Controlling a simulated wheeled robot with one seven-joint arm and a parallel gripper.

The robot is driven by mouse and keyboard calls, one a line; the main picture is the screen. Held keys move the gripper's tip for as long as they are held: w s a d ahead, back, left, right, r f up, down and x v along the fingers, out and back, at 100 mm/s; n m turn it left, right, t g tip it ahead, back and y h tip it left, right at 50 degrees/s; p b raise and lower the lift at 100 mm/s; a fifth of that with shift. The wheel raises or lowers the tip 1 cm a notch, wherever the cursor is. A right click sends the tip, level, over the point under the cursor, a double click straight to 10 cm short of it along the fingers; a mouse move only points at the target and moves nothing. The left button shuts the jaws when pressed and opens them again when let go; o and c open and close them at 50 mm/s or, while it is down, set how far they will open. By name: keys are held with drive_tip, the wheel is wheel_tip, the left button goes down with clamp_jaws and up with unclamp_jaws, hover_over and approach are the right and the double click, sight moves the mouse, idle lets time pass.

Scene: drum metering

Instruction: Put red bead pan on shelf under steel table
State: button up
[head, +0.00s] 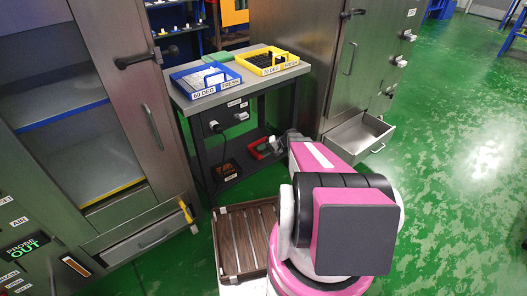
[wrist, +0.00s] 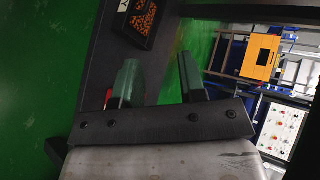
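The red bead pan (head: 256,153) is on the dark lower shelf (head: 236,183) under the steel table (head: 198,103), near the shelf's right end. My gripper (head: 275,142) reaches in under the tabletop from the right, close beside the pan. In the wrist view my gripper (wrist: 158,82) has its two dark green fingers apart, with nothing visible between them. A small red piece, likely the pan, (wrist: 108,97) shows just beside the left finger; most of it is hidden there. I cannot tell whether the finger touches it.
A dark tray with orange contents (head: 226,170) lies at the shelf's left; a blue tray (head: 205,83) and a yellow tray (head: 267,63) sit on the tabletop. An open drawer (head: 358,138) juts out at right. A brown slatted crate (head: 243,240) stands in front.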

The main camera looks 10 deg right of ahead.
drive_tip(key=s+a+r+n+h, duration=0.1)
drive_tip(key=s+a+r+h, duration=0.1)
drive_tip(key=s+r+h, duration=0.4)
drive_tip(key=s+a+r+n+g+h, duration=0.1)
drive_tip(key=s+a+r+h, duration=0.2)
drive_tip(key=s+r, duration=1)
drive_tip(key=s+h, duration=0.1)
drive_tip(key=h, duration=0.1)
drive_tip(key=shift+s+a+r+n+g+h, duration=0.2)
drive_tip(key=shift+s+r+n+g+h, duration=0.1)
drive_tip(key=shift+s+r+h, duration=0.1)
